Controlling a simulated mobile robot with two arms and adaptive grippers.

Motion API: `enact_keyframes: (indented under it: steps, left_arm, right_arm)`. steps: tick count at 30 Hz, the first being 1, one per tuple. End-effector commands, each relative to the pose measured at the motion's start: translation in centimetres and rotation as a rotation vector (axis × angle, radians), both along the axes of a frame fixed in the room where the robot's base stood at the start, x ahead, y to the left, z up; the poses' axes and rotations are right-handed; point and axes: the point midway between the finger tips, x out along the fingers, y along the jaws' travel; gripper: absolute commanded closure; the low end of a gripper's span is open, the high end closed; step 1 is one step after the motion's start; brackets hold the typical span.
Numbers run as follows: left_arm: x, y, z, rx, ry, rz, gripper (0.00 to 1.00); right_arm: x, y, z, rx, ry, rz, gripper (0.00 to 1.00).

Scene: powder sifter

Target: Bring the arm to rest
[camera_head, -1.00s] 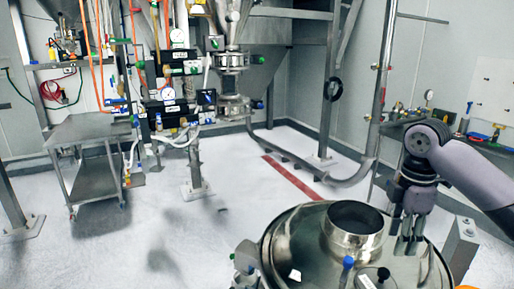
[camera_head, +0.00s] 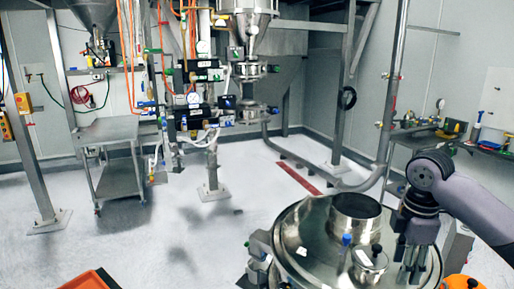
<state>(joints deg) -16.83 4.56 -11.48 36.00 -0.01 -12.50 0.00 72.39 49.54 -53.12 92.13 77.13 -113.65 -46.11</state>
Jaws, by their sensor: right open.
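My right arm comes in from the right edge. My right gripper (camera_head: 415,262) points down over the right side of the lid of a round steel vessel (camera_head: 305,250). Its fingers are apart with nothing seen between them. I cannot tell whether the fingertips touch the lid. The lid has an open round steel collar (camera_head: 356,220) at its back and a small capped steel fitting (camera_head: 369,262) at its front. My left gripper is not in view.
A steel cart (camera_head: 108,131) stands at the left, beside a frame with hoses, gauges and valves. A shelf with tools (camera_head: 480,147) is at the right wall. An orange tray (camera_head: 88,281) lies at the bottom left. White floor is open in the middle left.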

Motion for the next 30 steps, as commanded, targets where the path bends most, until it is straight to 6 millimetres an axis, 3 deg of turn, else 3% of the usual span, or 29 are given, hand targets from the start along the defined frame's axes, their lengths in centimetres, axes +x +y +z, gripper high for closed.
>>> enact_keyframes:
  steps: [8, 14, 18, 24, 30]
  left_arm:
    - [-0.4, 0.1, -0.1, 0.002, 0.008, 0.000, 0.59]
    - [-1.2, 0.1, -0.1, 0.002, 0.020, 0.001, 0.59]
    - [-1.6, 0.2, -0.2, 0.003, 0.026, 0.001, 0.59]
    - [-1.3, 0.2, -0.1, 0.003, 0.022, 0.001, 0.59]
    - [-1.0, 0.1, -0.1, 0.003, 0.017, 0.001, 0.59]
  right_arm:
    - [-0.6, 4.1, -5.9, 0.001, -0.018, 0.002, 0.57]
    - [-2.5, 8.8, -12.0, 0.044, -0.052, -0.028, 0.57]
    - [-5.4, 13.1, -16.8, 0.120, -0.091, -0.107, 0.57]
    - [-10.4, 17.4, -21.4, 0.247, -0.137, -0.315, 0.57]
    - [-15.7, 18.2, -24.1, 0.332, -0.170, -0.623, 0.57]
